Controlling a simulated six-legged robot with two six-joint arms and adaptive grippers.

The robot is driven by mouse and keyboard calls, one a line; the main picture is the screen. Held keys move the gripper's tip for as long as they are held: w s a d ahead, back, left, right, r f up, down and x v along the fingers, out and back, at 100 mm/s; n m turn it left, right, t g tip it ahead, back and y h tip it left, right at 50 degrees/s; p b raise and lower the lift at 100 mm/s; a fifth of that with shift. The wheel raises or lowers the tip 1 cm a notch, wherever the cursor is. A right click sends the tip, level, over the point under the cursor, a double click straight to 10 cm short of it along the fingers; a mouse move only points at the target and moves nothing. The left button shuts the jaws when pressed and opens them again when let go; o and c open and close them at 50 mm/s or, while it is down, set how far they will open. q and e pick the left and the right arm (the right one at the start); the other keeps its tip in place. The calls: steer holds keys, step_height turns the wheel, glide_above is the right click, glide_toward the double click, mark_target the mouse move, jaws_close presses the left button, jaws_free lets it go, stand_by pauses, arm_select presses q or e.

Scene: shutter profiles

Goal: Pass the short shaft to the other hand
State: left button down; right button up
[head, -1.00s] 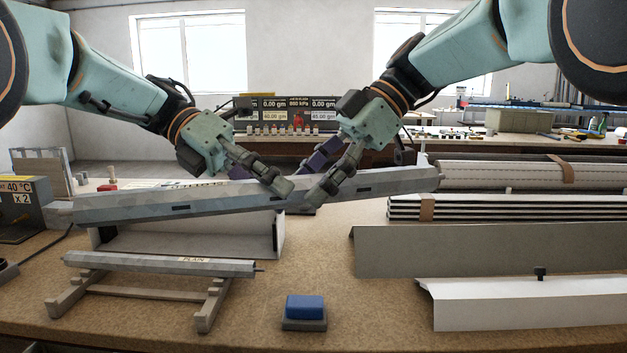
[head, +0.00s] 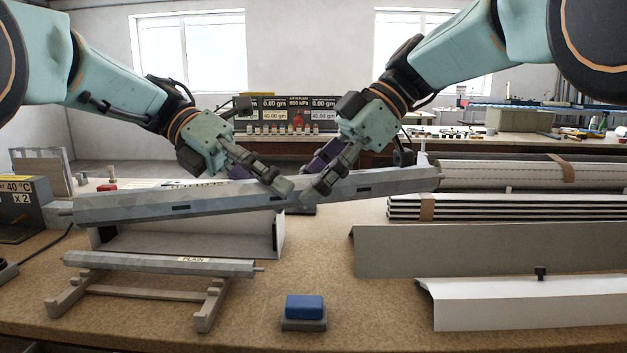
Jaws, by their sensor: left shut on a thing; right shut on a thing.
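The short shaft (head: 130,206) is a grey, many-sided tube with dark slots, held almost level and rising slightly to the right above the bench. My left gripper (head: 272,186) is shut on it near its middle. My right gripper (head: 314,184) is shut on it just to the right of the left one. The two sets of fingertips are close together, and parts of them are hidden behind each other and the shaft. The shaft's left end hangs over the left side of the bench, and its right end reaches toward the stacked profiles.
Another grey shaft labelled PLAIN (head: 160,264) rests on a wooden stand (head: 72,292). A blue block on a grey base (head: 305,308) sits at front centre. Angled profiles (head: 470,250) and stacked slats (head: 500,208) fill the right.

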arm_select(q)
steer(key=c, duration=0.8)
jaws_free()
steer(key=shift+o, duration=0.2)
